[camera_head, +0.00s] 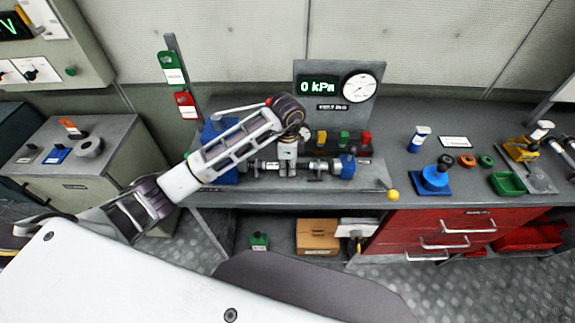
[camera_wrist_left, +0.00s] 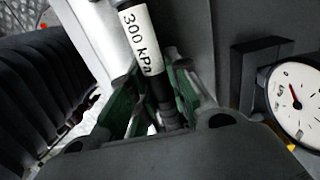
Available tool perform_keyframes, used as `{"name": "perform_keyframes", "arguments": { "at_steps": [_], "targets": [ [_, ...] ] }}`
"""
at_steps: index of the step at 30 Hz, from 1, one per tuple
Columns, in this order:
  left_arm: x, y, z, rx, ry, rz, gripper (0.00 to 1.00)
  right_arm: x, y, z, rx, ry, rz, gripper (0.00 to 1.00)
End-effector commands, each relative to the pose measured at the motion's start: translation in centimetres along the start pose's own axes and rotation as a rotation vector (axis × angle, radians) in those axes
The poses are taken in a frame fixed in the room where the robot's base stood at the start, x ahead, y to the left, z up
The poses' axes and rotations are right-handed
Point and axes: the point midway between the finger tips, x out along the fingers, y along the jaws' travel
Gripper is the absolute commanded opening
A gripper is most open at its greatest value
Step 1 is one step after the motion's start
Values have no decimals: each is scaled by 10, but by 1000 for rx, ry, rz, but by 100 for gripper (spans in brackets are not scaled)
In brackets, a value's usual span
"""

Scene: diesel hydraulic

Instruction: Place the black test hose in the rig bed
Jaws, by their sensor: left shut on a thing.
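The black test hose (camera_wrist_left: 163,87) runs between the green-padded fingers of my left gripper (camera_wrist_left: 150,110) in the left wrist view, with a white "300 kPa" label on it. The gripper is shut on the hose. In the head view my left gripper (camera_head: 287,170) points down over the middle of the rig bed on the bench, between a blue block on the left and a blue end block (camera_head: 348,166) on the right. Metal fittings (camera_head: 318,166) show beside the fingers. The arm hides part of the rig, and I cannot tell whether the hose touches the bed. My right gripper is out of view.
Behind the rig stands a panel with a "0 kPa" display (camera_head: 318,87) and a dial gauge (camera_head: 360,87). A yellow knob (camera_head: 393,195) is at the bench's front edge. A blue fixture (camera_head: 434,180) and green tray (camera_head: 508,183) stand to the right. Red drawers (camera_head: 440,230) are below.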

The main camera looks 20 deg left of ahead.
Motion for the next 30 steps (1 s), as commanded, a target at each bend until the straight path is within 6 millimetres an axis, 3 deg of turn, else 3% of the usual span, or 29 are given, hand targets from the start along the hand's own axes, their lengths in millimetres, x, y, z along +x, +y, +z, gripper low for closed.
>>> {"name": "perform_keyframes", "arguments": {
  "at_steps": [9,10,14,30],
  "targets": [
    [2,0,0,0,1,-1,0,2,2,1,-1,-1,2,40],
    [2,0,0,0,0,0,22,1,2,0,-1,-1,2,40],
    [2,0,0,0,0,0,39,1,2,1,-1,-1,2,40],
    [-5,-1,0,0,2,-2,40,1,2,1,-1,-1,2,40]
  ]
}}
